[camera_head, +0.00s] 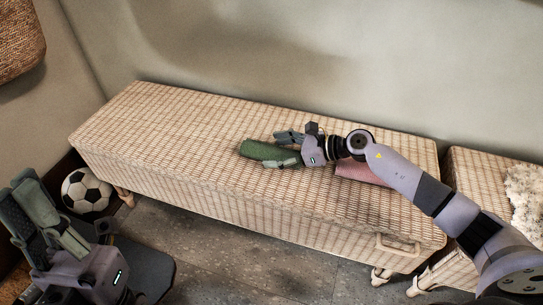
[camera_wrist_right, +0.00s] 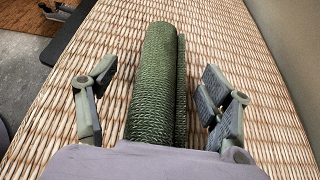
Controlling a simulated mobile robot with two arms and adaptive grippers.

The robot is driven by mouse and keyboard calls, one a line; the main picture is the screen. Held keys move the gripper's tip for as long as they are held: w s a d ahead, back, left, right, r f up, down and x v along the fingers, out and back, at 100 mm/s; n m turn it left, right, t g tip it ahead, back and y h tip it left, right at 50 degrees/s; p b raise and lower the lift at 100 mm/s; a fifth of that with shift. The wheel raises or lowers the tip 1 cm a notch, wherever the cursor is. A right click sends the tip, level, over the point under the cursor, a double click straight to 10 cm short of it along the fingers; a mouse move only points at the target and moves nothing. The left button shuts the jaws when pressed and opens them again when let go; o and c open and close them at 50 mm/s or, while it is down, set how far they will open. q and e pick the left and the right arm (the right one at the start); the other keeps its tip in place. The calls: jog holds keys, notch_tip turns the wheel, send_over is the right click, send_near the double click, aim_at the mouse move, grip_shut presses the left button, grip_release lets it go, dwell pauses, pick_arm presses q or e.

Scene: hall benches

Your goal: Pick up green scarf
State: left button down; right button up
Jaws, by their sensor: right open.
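The green scarf (camera_head: 262,151) lies rolled up on top of the wicker bench (camera_head: 165,128). In the right wrist view the scarf (camera_wrist_right: 156,88) runs lengthwise between my fingers. My right gripper (camera_head: 285,149) is open around it, with one finger on each side and a gap to each. The near end of the scarf is hidden by the gripper body. My left gripper (camera_head: 38,215) is at the lower left of the head view, away from the bench top, its fingers raised; I cannot tell how far apart they are.
A pink rolled cloth (camera_head: 362,174) lies on the bench, partly behind my right arm. A soccer ball (camera_head: 87,191) rests at the bench's left end. A second wicker bench (camera_head: 480,176) with a fluffy cream item (camera_head: 525,190) stands right. The bench's left part is clear.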

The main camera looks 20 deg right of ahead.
jog(key=shift+a, duration=0.1)
jog(key=c, duration=1.3)
jog(key=shift+r, duration=0.1)
